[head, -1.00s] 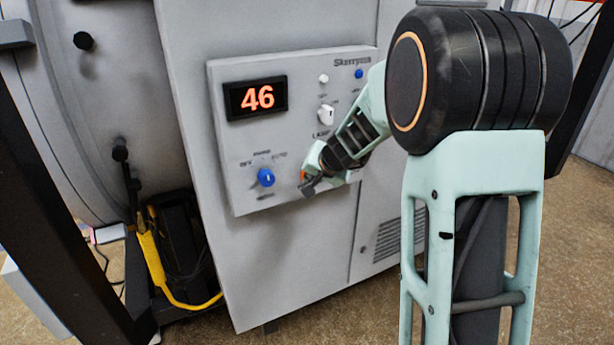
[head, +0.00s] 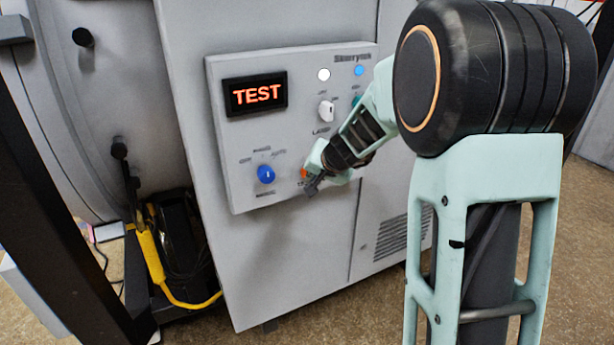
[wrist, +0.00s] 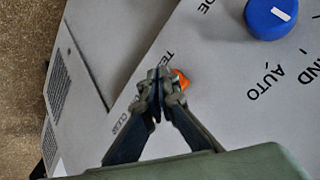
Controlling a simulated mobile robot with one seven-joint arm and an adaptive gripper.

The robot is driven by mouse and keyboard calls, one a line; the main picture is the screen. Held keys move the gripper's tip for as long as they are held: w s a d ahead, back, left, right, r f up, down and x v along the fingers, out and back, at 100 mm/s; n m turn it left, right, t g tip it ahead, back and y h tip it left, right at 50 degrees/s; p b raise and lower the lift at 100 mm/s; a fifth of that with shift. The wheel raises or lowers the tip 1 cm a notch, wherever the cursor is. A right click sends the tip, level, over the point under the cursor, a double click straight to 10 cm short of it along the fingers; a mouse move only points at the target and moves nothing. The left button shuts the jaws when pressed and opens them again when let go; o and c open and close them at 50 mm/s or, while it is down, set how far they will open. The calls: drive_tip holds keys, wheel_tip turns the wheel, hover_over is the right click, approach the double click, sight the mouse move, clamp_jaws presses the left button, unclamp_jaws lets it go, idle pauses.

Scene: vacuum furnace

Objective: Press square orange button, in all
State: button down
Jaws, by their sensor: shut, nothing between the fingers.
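The orange button (wrist: 181,80) sits on the grey control panel (wrist: 240,110), partly hidden by my fingers in the wrist view. In the head view a small orange patch of it (head: 304,173) shows beside my gripper (head: 311,185). My gripper in the wrist view (wrist: 159,80) is shut and empty, with its fingertips at the button. They overlap its edge in the picture, and I cannot tell for sure whether they touch it. The display (head: 256,94) on the panel reads TEST in orange letters. The lettering near the button is partly covered.
A blue knob (head: 266,174) stands out from the panel left of my gripper; it also shows in the wrist view (wrist: 271,17). A white knob (head: 326,111) is above. A white light (head: 323,75) and a blue light (head: 359,70) glow at the top.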

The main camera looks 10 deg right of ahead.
drive_tip(key=shift+s+d+f, duration=0.1)
drive_tip(key=shift+s, duration=0.15)
drive_tip(key=s+b, duration=0.1)
drive_tip(key=s+d+b, duration=0.1)
drive_tip(key=s, duration=0.2)
drive_tip(key=shift+s+d+b, duration=0.25)
drive_tip(key=shift+s+b, duration=0.05)
drive_tip(key=shift+b, duration=0.1)
idle(0.5)
